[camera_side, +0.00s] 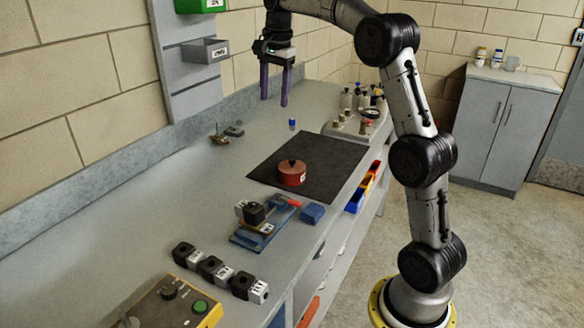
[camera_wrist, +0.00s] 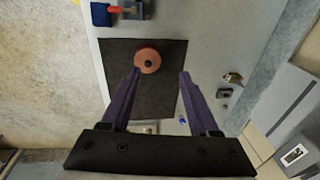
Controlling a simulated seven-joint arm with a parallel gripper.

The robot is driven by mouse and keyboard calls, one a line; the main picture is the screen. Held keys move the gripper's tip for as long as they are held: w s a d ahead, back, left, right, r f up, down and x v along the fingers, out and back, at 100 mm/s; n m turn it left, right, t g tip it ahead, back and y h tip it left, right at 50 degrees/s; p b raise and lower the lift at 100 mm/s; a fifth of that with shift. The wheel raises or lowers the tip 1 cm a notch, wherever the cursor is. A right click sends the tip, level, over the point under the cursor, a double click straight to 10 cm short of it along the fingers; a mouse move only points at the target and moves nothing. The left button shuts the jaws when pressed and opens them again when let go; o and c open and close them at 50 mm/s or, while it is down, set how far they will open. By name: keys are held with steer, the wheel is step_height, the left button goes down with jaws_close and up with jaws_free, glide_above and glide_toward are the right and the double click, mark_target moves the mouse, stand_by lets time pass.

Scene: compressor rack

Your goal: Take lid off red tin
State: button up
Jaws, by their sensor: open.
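The red tin (camera_side: 292,177) stands upright on the black mat (camera_side: 330,165). Its lid (camera_side: 292,165) is on top, with a dark knob in the middle. In the wrist view the tin's reddish lid (camera_wrist: 147,60) shows from above near the far part of the mat (camera_wrist: 160,104), with its dark knob at the centre. My gripper (camera_side: 273,102) is open and empty, with two long purple fingers pointing down. It hangs well above the bench, up and to the left of the tin in the side view. In the wrist view the gripper (camera_wrist: 158,72) has its fingers spread, with the tin beyond the tips.
A small blue item (camera_side: 292,124) stands near the mat's back edge. A blue fixture (camera_side: 262,225) with a dark block, and a blue block (camera_side: 312,214), lie in front. Several black and grey blocks (camera_side: 211,267) and a yellow control box (camera_side: 172,302) are nearer. Small metal parts (camera_side: 220,137) lie left.

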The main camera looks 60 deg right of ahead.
steer(key=w+d+f+m, duration=0.1)
steer(key=w+d+f, duration=0.1)
steer(key=d+f, duration=0.4)
steer(key=g, duration=0.1)
glide_above(292, 160)
steer(key=shift+m+y, duration=0.3)
steer(key=shift+y, duration=0.1)
steer(key=f, duration=1)
steer(key=shift+w+a+f, duration=0.1)
steer(key=shift+w+f, duration=0.2)
steer(key=shift+f, duration=0.1)
steer(key=shift+s+f, duration=0.15)
steer(key=shift+f, duration=1.5)
steer(key=shift+s+f, duration=0.15)
steer(key=shift+f, duration=1.45)
steer(key=shift+c, duration=0.3)
steer(key=shift+d, duration=0.2)
jaws_close()
